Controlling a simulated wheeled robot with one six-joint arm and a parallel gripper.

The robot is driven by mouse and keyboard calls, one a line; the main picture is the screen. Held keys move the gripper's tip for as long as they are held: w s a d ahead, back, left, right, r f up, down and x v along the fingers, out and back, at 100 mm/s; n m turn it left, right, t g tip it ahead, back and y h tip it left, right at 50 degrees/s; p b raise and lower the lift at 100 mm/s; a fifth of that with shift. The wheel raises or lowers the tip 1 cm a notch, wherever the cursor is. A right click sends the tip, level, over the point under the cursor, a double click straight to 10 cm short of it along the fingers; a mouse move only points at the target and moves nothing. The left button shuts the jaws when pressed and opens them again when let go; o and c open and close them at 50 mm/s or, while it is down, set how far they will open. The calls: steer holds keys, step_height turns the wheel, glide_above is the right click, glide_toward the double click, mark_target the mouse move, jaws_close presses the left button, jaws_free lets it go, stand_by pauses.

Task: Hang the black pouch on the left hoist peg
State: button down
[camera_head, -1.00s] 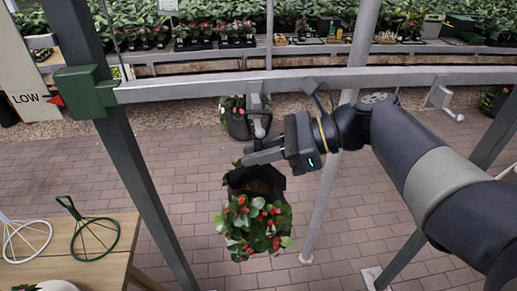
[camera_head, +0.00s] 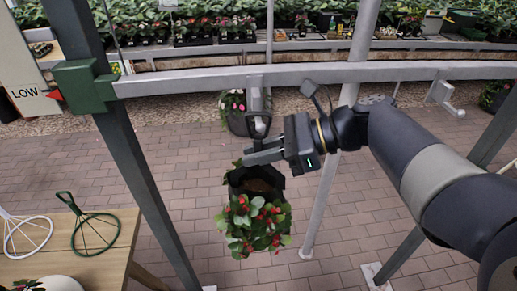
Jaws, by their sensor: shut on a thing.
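The black pouch (camera_head: 256,180) hangs below my gripper (camera_head: 250,156), with green leaves and red flowers spilling over its front. My gripper is shut on the top of the pouch; the exact grip point is partly hidden by the fingers. The left hoist peg (camera_head: 258,126) hangs from the grey rail and is right above and behind the fingertips. I cannot tell whether the pouch touches the peg. The right hoist peg (camera_head: 446,98) on the same rail is empty.
The grey rail (camera_head: 200,84) runs across above my gripper, joined to a dark post (camera_head: 135,165) at left. A wooden table (camera_head: 95,258) with a green hoop (camera_head: 96,234) and a white hoop (camera_head: 24,236) stands at lower left. Another hanging plant (camera_head: 236,116) is behind the left peg.

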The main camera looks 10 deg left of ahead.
steer(key=shift+r, duration=0.1)
steer(key=c, duration=1.3)
jaws_free()
steer(key=shift+c, duration=0.2)
steer(key=b+v, duration=0.1)
steer(key=v, duration=0.9)
steer(key=shift+s+d, duration=0.1)
steer(key=shift+d, duration=0.3)
steer(key=p+x, duration=0.1)
steer(key=x, duration=1)
steer(key=shift+r, duration=0.5)
